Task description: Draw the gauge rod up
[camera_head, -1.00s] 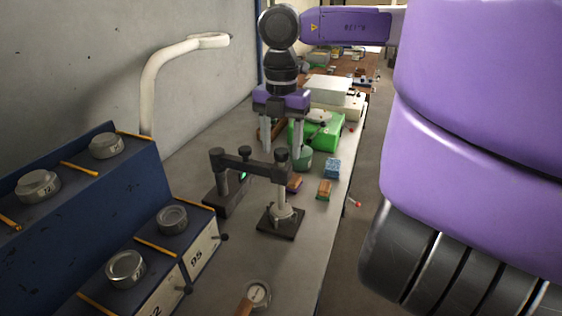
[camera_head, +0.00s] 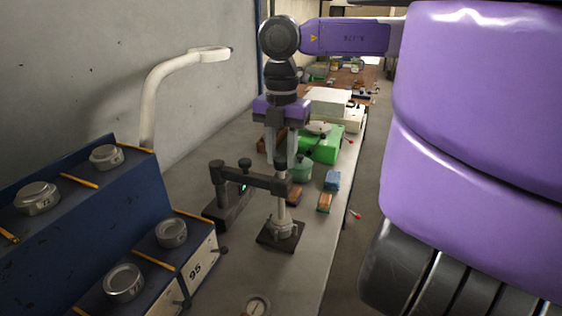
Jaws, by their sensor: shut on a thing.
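The gauge rod (camera_head: 281,209) stands upright at the end of a dark horizontal arm (camera_head: 258,178), above a square dark base plate (camera_head: 280,237). A dark knob (camera_head: 280,162) tops it. My gripper (camera_head: 280,157) points straight down over the rod, its pale fingers close together and shut on the rod's top. The exact contact is small and partly hidden by the fingers. The arm runs left to a dark stand (camera_head: 229,208) with a small green light.
A blue rack (camera_head: 92,215) with round metal tins and a curved white pipe (camera_head: 160,85) stand at the left. Green boxes (camera_head: 322,146), a blue block (camera_head: 332,180) and brown-topped blocks (camera_head: 324,203) lie to the right. The bench front is mostly clear.

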